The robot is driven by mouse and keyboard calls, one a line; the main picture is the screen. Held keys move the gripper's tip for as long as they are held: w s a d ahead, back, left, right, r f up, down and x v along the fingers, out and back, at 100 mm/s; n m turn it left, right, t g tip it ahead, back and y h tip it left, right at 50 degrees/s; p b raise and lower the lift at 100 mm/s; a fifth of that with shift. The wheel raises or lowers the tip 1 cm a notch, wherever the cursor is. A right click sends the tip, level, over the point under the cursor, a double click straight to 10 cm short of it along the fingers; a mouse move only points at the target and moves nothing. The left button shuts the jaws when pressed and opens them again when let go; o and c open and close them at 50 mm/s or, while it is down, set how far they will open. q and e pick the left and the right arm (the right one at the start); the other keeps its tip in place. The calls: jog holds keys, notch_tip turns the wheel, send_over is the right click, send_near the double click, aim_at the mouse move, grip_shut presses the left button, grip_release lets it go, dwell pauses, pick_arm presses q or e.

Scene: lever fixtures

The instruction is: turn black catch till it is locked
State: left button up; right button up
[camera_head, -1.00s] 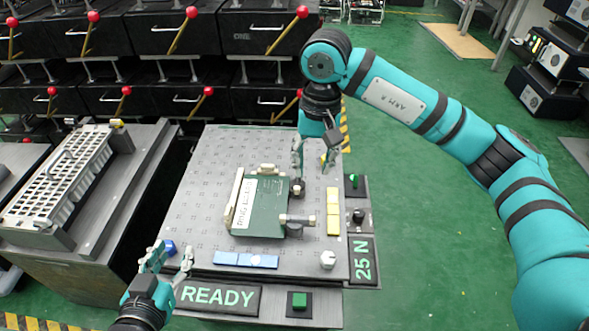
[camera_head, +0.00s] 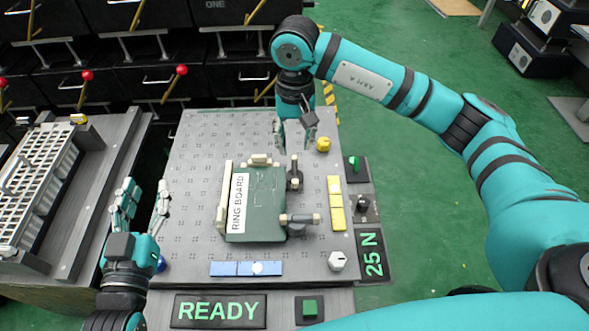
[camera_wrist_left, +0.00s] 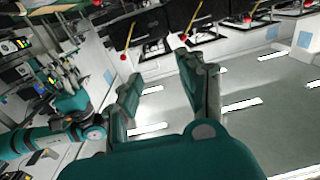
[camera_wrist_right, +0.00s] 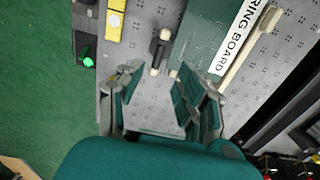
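The black catch (camera_head: 294,173) sits at the right edge of the green ring board (camera_head: 265,205), near its far corner. It lies lengthwise along that edge. In the right wrist view the catch (camera_wrist_right: 160,52) shows just beyond the fingertips, with pale ends. My right gripper (camera_head: 296,138) is open and empty, behind the catch and apart from it; it also shows open in the right wrist view (camera_wrist_right: 155,75). My left gripper (camera_head: 145,192) is open and empty, left of the board and clear of it.
A grey catch (camera_head: 300,219) crosses the board's right edge nearer the front. A sign reads READY (camera_head: 218,311).

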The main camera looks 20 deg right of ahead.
aim_at(295, 171)
notch_tip(295, 171, down, 9)
jog(key=shift+f+b, duration=0.15)
jog(key=shift+b, duration=0.8)
jog(key=shift+f, duration=0.5)
pick_arm(q)
jog(key=s+r+t+h, duration=0.2)
jog(key=r+t, duration=0.4)
jog(key=r, duration=0.3)
jog(key=shift+s+d+r+t+h, duration=0.3)
jog(key=shift+s+r, duration=0.1)
jog(key=shift+s, duration=0.1)
pick_arm(e)
jog(key=shift+c, duration=0.3)
grip_shut()
